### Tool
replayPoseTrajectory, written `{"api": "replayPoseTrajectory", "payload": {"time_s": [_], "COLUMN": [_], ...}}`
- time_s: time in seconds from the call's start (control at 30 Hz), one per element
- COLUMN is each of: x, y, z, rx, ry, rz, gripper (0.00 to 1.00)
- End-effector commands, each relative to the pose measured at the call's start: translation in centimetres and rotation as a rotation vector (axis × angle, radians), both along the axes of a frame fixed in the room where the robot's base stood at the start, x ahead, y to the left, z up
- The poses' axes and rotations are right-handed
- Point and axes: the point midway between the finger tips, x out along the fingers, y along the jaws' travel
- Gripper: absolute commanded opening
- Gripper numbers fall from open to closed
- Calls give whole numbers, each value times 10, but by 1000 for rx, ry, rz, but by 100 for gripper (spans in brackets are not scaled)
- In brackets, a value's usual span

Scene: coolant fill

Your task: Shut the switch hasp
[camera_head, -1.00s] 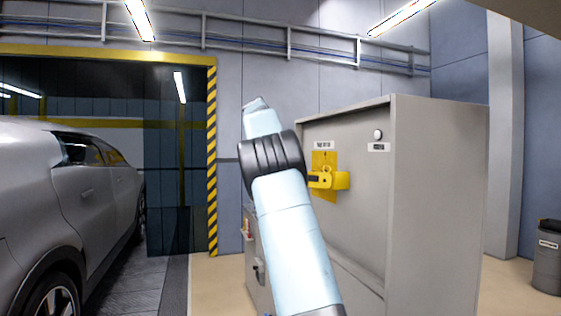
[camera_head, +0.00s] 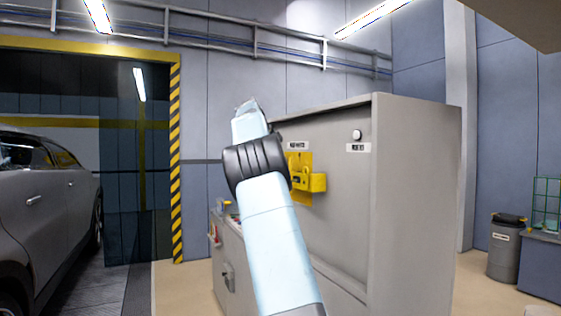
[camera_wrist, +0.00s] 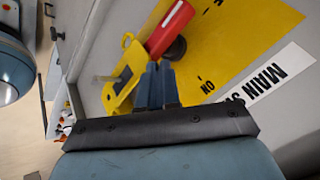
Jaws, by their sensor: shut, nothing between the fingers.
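The yellow switch hasp (camera_head: 312,182) sticks out from the yellow plate (camera_head: 300,160) on the front of the grey cabinet. In the wrist view the yellow hasp (camera_wrist: 126,74) with a dark slot lies just beyond and left of my fingertips. A red handle (camera_wrist: 170,30) on a dark round knob (camera_wrist: 176,48) stands against the yellow plate (camera_wrist: 235,40). My gripper (camera_wrist: 156,66) is shut and empty, its tips close to the hasp and the knob. I cannot tell whether they touch. In the head view my arm hides the gripper.
The grey cabinet (camera_head: 415,190) has a round white-topped fitting (camera_head: 357,135) at upper right. A silver car (camera_head: 45,200) stands at left by a striped post (camera_head: 175,160). A grey bin (camera_head: 504,250) stands at right. Open floor shows around the cabinet.

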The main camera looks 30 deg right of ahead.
Motion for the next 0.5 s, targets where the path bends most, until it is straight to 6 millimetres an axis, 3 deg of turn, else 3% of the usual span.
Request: {"api": "replayPoseTrajectory", "payload": {"time_s": [0.5], "x": [1], "y": [4], "z": [1], "rx": [-4], "ry": [3], "rz": [4], "gripper": [0]}}
